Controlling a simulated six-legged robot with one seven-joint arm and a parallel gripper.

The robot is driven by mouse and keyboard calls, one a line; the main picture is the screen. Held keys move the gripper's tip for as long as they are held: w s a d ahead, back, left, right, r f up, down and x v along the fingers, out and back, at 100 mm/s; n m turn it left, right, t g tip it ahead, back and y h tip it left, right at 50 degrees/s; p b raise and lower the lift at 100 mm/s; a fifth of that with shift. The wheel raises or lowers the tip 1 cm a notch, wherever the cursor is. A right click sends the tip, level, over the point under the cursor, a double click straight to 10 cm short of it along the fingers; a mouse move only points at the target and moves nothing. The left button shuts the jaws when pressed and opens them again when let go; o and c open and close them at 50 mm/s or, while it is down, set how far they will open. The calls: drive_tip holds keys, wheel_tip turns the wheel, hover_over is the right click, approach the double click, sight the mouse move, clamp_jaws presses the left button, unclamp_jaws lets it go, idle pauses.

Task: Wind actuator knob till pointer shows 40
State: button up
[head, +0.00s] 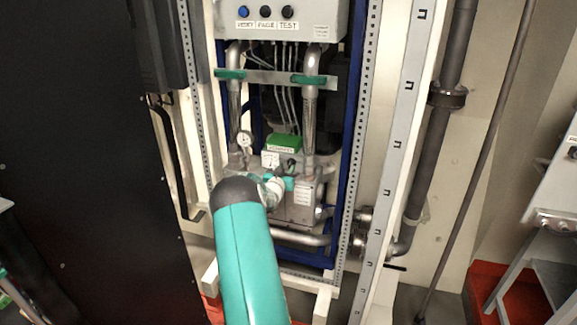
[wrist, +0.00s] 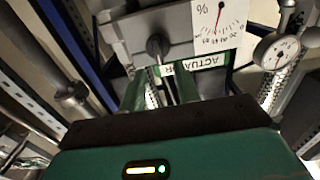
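The grey actuator box (wrist: 125,35) shows upside down in the wrist view, with a green and white label (wrist: 208,62). Its black round knob (wrist: 157,45) is on the near face, with a thin light bar below it. The white percent scale (wrist: 208,18) has a red pointer (wrist: 219,16) near its middle numbers; the exact reading is too small to tell. My gripper (wrist: 160,98) has its two green fingers apart, just short of the knob and roughly in line with it. In the head view the actuator's green top (head: 284,143) shows beyond my gripper (head: 284,183); the knob is hard to make out there.
A round gauge (wrist: 279,52) on a pipe stands right of the scale in the wrist view. Vertical pipes (head: 309,115) and the blue frame (head: 352,120) crowd the actuator. A control box with buttons (head: 288,28) hangs above. A black panel (head: 80,150) fills the left.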

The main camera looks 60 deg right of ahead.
sight(289, 160)
drive_tip(key=shift+w+d, duration=0.15)
drive_tip(key=shift+d, duration=0.75)
drive_tip(key=shift+w+d, duration=0.15)
drive_tip(key=shift+d, duration=0.75)
clamp_jaws()
drive_tip(key=shift+w+n, duration=0.1)
drive_tip(key=shift+n, duration=0.2)
drive_tip(key=n, duration=0.4)
drive_tip(key=shift+w+a, duration=0.1)
drive_tip(key=shift+w, duration=0.2)
drive_tip(key=n, duration=0.4)
drive_tip(key=shift+w+f+n, duration=0.2)
drive_tip(key=shift+n, duration=0.2)
drive_tip(key=shift+f+n, duration=0.15)
drive_tip(key=shift+n, duration=1.25)
